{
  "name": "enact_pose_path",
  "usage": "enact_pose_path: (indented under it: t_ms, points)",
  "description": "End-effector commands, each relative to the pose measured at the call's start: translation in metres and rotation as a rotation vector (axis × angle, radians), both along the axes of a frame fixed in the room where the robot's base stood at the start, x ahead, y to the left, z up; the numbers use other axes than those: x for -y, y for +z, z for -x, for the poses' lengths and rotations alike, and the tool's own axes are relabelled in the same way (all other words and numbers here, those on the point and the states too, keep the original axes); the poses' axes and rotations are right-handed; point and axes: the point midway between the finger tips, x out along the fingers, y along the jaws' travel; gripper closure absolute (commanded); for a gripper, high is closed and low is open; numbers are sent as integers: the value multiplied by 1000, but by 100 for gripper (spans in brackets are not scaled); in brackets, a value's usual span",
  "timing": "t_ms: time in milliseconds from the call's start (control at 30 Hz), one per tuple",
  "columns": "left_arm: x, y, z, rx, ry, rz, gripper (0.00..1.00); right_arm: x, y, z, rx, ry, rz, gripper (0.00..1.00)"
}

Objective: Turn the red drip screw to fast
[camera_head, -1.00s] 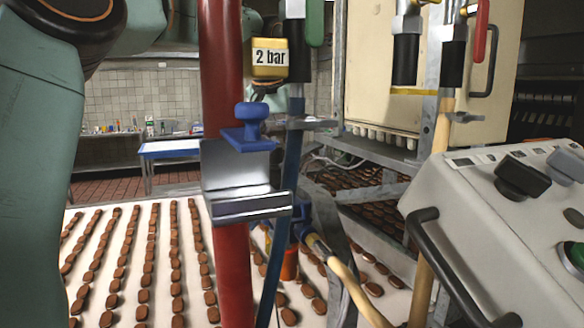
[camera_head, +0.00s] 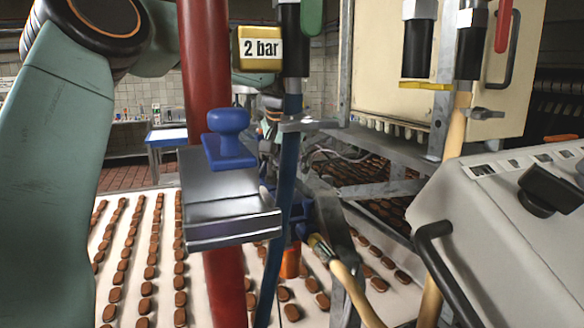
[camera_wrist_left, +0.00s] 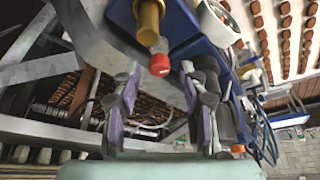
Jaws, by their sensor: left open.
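The red drip screw (camera_wrist_left: 160,65) shows in the left wrist view as a small red cap at the end of a brass-coloured cylinder (camera_wrist_left: 148,22), beside a blue body. My left gripper (camera_wrist_left: 161,72) is open, with one purple-padded finger on each side of the screw in the picture. I cannot tell how deep the screw sits between the fingertips, and no contact shows. Any fast or slow marking on the screw is not readable. In the head view my left arm (camera_head: 55,150) passes behind a red pole, and its gripper is mostly hidden there. My right gripper is not in view.
The red pole (camera_head: 208,80) carries a metal bracket with a blue knob (camera_head: 228,135). A yellow "2 bar" tag (camera_head: 258,48) and blue hose hang close by. A grey control panel (camera_head: 490,210) stands at right. Rows of brown biscuits cover a white belt (camera_head: 197,308).

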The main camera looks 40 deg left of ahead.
Motion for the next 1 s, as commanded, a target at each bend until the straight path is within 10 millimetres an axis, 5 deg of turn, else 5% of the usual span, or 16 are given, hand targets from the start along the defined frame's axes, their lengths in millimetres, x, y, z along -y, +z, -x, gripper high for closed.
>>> enact_pose_path:
  t_ms: [133, 633, 1000]
  points:
    - [0, 0, -1, 1, -1, -1, 57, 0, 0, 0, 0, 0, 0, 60]
    - [-1, -1, -3, 1, -1, -1, 99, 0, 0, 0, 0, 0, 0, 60]
    - [0, -4, -2, -5, 52, -1, 100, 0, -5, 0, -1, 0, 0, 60]
